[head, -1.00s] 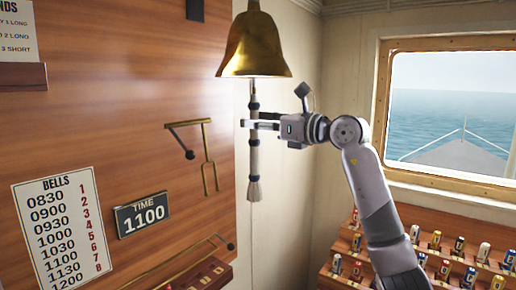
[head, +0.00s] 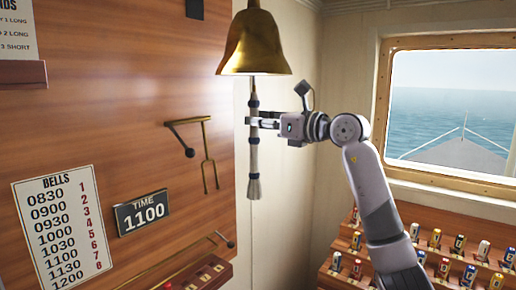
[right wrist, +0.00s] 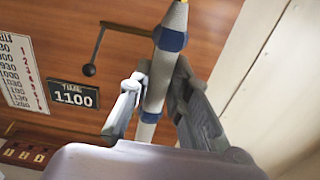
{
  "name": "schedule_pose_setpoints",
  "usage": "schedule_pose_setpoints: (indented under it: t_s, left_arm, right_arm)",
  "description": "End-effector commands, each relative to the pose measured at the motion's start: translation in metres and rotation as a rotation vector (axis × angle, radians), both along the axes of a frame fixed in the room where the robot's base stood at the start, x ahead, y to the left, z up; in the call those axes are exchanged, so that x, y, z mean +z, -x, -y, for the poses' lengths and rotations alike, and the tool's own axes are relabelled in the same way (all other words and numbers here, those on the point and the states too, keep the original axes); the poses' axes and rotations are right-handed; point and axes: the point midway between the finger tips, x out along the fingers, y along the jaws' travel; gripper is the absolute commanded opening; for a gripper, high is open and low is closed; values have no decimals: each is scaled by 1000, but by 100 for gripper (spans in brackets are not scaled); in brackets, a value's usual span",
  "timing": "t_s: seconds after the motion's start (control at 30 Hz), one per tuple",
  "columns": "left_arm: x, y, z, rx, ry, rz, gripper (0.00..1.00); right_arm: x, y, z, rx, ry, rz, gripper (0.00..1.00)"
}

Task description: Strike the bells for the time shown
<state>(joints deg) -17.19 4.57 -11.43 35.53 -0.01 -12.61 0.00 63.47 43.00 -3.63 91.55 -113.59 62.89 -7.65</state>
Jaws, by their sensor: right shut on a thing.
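A brass bell (head: 254,45) hangs at the top middle of the head view. Its pale bell rope (head: 254,155), with dark blue bands and a tassel, hangs nearly straight down below it. My right gripper (head: 252,122) is shut on the upper part of the rope, a little below the bell; the right wrist view shows the rope (right wrist: 159,72) between both fingers. The time sign (head: 142,213) on the wooden wall reads 1100. The bells chart (head: 62,230) beside it pairs times with red numbers. The clapper inside the bell is hidden. My left gripper is out of view.
A brass bracket with a dark knob (head: 190,152) is on the wooden wall left of the rope. A red panel with a rod (head: 205,272) sits below. Racks of coloured handles (head: 437,240) stand under the window at right. The space around the rope is clear.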

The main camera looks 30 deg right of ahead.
Motion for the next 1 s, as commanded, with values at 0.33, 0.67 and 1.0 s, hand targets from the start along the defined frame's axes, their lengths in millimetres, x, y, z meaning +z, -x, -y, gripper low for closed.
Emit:
schedule_pose_setpoints:
  t_s: [0.33, 0.67, 1.0]
  left_arm:
    - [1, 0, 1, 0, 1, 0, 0]
    - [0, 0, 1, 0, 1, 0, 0]
    - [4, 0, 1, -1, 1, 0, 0]
  right_arm:
    - [12, 22, -50, 3, 4, 5, 0]
    - [8, 16, -38, -3, -2, -2, 0]
    - [3, 2, -4, -2, -2, 4, 0]
